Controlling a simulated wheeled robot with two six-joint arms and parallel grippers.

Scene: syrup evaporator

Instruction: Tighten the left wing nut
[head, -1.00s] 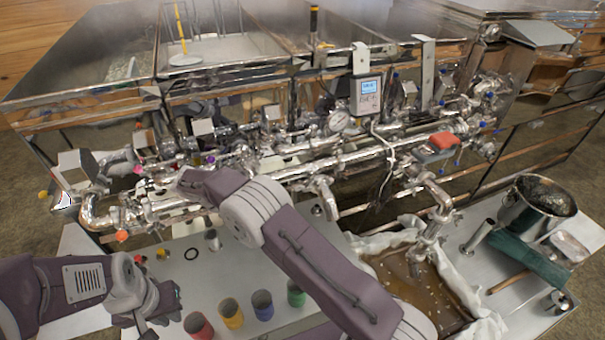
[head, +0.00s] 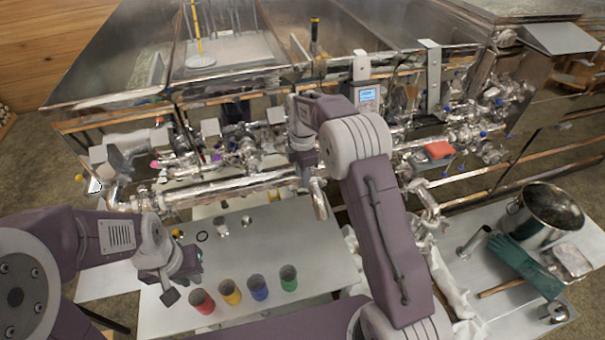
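The chrome pipework (head: 235,186) runs along the front of the steel evaporator. Several clamps and fittings sit on it, but the left wing nut is too small to pick out for certain. My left gripper (head: 181,279) is over the left part of the metal table, near the red cup and apart from the pipes. Its fingers look spread, with nothing seen between them. My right gripper (head: 304,157) points down at the pipework near its middle. Its fingertips are small and blend with the shiny fittings, so I cannot tell whether they touch anything.
Red (head: 201,302), yellow (head: 230,292), blue (head: 258,287) and green (head: 288,278) cups stand in a row on the metal table (head: 310,245). A steel pot (head: 543,212) and green gloves (head: 526,266) are at right. A display box (head: 368,95) hangs above the pipes.

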